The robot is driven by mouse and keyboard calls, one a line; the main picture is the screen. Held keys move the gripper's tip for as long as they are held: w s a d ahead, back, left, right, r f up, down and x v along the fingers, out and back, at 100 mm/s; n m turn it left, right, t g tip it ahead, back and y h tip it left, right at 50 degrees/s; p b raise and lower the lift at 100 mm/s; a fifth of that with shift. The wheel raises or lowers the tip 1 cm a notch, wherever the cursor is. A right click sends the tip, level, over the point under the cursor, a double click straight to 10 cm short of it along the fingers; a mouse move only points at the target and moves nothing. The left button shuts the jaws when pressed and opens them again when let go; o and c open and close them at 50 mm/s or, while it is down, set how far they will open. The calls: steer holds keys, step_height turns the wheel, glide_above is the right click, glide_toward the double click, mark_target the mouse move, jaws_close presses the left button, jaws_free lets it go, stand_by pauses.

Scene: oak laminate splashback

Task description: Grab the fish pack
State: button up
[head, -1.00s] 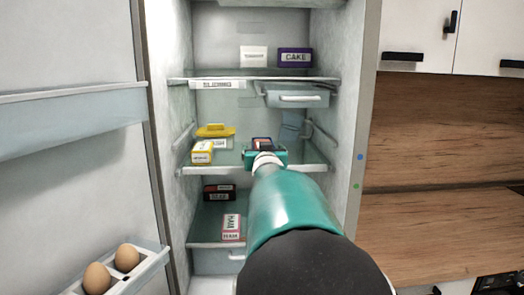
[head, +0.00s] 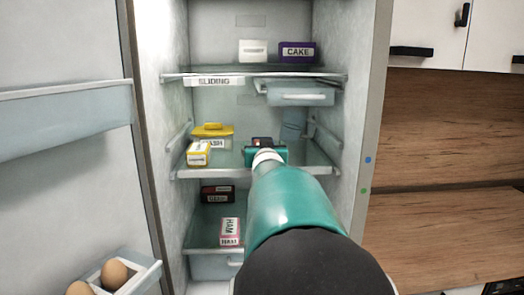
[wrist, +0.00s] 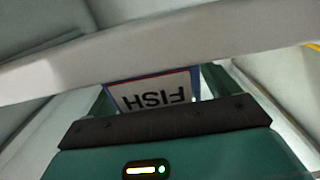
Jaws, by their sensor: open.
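The fish pack (wrist: 152,93) shows in the wrist view as a pale label with dark, upside-down letters and a blue and red edge. In the head view only its dark and red top (head: 262,141) shows above my gripper (head: 265,153), at the middle shelf. In the wrist view my green gripper (wrist: 158,100) is open, with a finger at either side of the pack. I cannot tell whether the fingers touch it. The pack's lower part is hidden by my gripper.
The middle shelf (head: 222,172) also holds a yellow-lidded tub (head: 212,133) and a yellow-white pack (head: 198,154) at left. A drawer (head: 300,95) hangs above. Ham (head: 230,229) and a dark pack (head: 217,194) lie below. The open door (head: 60,125) stands left.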

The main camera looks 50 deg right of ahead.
steer(key=shift+w+d, duration=0.1)
steer(key=shift+w, duration=0.05)
steer(key=c, duration=1.3)
steer(key=shift+c, duration=0.2)
steer(key=shift+r, duration=0.2)
steer(key=shift+r, duration=1.65)
steer(key=shift+s+a, duration=0.4)
